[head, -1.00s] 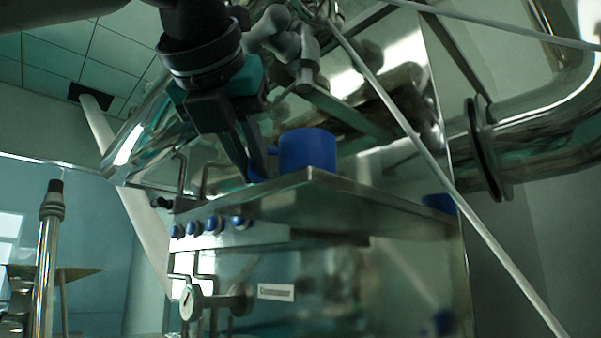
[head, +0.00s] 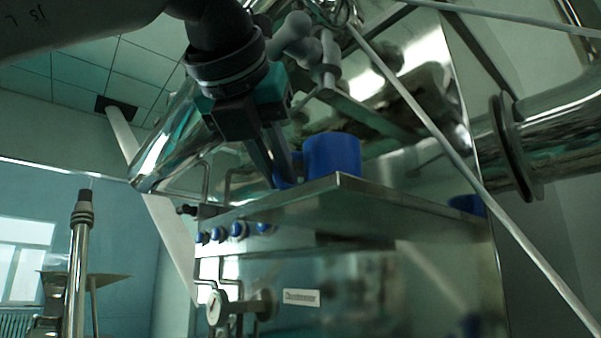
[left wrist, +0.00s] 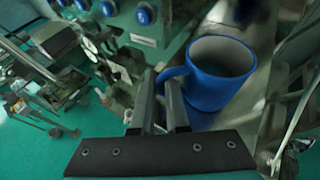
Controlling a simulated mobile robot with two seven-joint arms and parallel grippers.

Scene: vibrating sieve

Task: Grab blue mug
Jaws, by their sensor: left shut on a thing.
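The blue mug (head: 333,156) stands upright on the metal shelf (head: 390,205) of the machine. In the left wrist view the mug (left wrist: 219,75) shows its pale inside and its handle, which points toward my gripper. My left gripper (head: 283,180) reaches down from above at the mug's left side. In the left wrist view its fingers (left wrist: 163,85) are on the handle, shut on it. The exact contact on the handle is partly hidden by the fingers. My right gripper is not seen.
Blue knobs (head: 238,230) line the panel below the shelf, with a gauge (head: 217,308) under them. A slanted thin rod (head: 450,155) crosses in front of the shelf's right part. A large metal pipe (head: 560,130) is at the right.

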